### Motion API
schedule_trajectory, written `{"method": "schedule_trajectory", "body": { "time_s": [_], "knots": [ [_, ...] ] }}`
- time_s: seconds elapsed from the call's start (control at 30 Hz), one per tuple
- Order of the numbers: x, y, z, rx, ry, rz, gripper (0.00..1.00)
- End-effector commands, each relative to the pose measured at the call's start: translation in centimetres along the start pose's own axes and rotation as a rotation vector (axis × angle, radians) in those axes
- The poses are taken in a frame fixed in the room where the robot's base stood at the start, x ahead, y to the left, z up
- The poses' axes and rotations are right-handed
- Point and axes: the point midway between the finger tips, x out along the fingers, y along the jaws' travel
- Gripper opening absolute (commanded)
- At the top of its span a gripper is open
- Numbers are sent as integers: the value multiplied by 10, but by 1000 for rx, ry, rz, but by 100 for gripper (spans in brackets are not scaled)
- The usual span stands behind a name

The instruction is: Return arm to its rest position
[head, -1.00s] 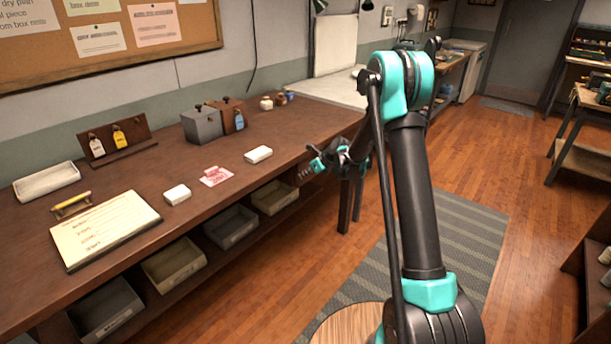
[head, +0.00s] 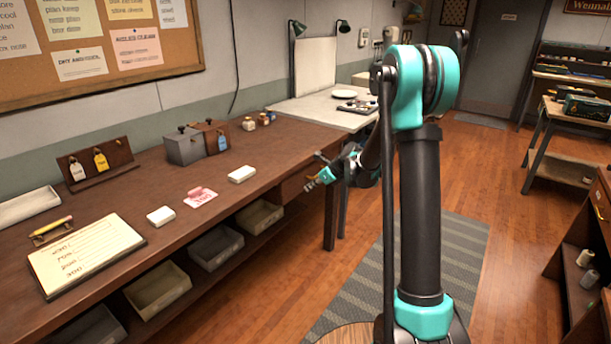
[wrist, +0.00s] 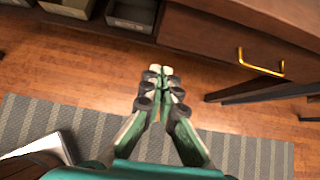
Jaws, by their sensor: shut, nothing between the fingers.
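My gripper (head: 316,183) is off the front edge of the brown workbench (head: 128,176) in the head view, near its right end. In the wrist view my gripper (wrist: 162,70) points down over the wood floor, with its fingers together and nothing between them. My arm (head: 420,200) stands upright at the right of the head view, with its upper joint near the top and its forearm partly hidden behind the upright link.
The bench holds a clipboard (head: 86,254), white blocks (head: 242,174), a pink item (head: 200,197) and lidded boxes (head: 184,147). Bins (head: 215,247) sit below. A drawer with a brass handle (wrist: 262,62) is close ahead. A striped mat (head: 440,260) covers open floor. Shelving (head: 585,260) stands right.

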Motion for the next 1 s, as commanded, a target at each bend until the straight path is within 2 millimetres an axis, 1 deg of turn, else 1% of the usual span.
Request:
{"method": "schedule_trajectory", "body": {
  "time_s": [0.07,0.17,0.3,0.37,0.5,0.57,0.7,0.77,0.9,1.0],
  "knots": [
    [-12,7,-5,-68,17,-7,0],
    [-35,21,-17,-227,58,-19,0],
    [-76,48,-43,-527,140,-25,0],
    [-92,60,-56,-657,178,-20,0],
    [-129,90,-89,-958,268,8,0],
    [-144,102,-104,-1087,307,27,0],
    [-176,133,-142,-1381,396,93,0],
    [-188,146,-160,-1505,434,131,0],
    [-214,176,-202,-1784,514,236,0],
    [-228,194,-229,-1953,560,317,0]
  ]
}}
